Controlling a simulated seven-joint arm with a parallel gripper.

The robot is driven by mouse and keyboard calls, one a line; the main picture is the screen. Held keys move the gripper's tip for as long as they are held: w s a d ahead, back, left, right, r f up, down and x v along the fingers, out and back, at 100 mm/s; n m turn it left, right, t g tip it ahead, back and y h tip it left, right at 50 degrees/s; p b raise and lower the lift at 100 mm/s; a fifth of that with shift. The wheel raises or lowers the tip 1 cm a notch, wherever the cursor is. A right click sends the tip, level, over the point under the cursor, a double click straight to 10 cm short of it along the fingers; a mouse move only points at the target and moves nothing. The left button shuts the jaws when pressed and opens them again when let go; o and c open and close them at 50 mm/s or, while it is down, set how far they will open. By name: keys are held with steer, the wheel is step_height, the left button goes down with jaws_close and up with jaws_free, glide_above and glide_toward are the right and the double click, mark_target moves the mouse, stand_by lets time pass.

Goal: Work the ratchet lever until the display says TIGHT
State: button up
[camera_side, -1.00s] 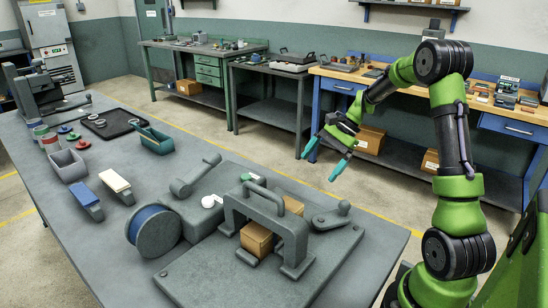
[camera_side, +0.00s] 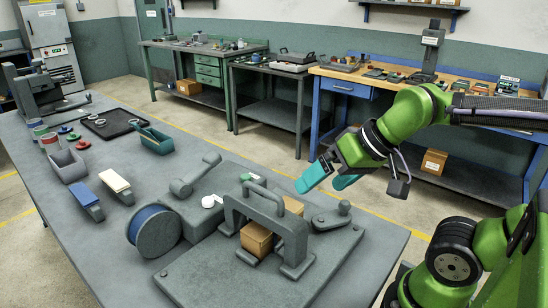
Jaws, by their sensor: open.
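A grey lever arm (camera_side: 196,174) with a round knob end sits on the grey housing of a bench fixture, tilted up to the right. A second, short grey lever (camera_side: 333,217) with a knob lies at the fixture's right side. I cannot tell which is the ratchet lever. A small green-topped part (camera_side: 247,177) is on the housing; I cannot read any display text. A cardboard box (camera_side: 256,239) sits under a grey arch with a handle (camera_side: 263,195). My gripper (camera_side: 325,183), with teal fingers, is open and empty in the air above and right of the fixture, touching nothing.
A blue spool (camera_side: 154,231) stands at the fixture's left. The air around my gripper is clear.

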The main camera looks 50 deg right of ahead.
steer(key=shift+c, duration=0.2)
steer(key=shift+f, duration=0.1)
steer(key=shift+c, duration=1.2)
steer(key=shift+w+f+g, duration=0.1)
steer(key=shift+f+g, duration=0.2)
steer(key=shift+c, duration=1.2)
steer(key=shift+n+g+h, duration=0.3)
steer(key=shift+n+g, duration=0.1)
steer(key=shift+g, duration=0.5)
steer(key=w+r, duration=0.1)
steer(key=w, duration=0.3)
steer(key=w+r, duration=0.1)
steer(key=w, duration=0.4)
steer(key=w+d+r, duration=0.1)
steer(key=w, duration=0.3)
steer(key=shift+w+r, duration=0.1)
steer(key=shift+w, duration=0.2)
jaws_close()
steer(key=w+r+n+h, duration=0.1)
steer(key=w+r, duration=0.1)
steer(key=w, duration=0.8)
steer(key=w+d+r+n+g+h, duration=0.1)
steer(key=w+r+n, duration=0.1)
steer(key=w, duration=0.9)
steer(key=shift+w+d+h, duration=0.15)
steer(key=shift+d+h, duration=0.05)
steer(key=shift+h, duration=0.1)
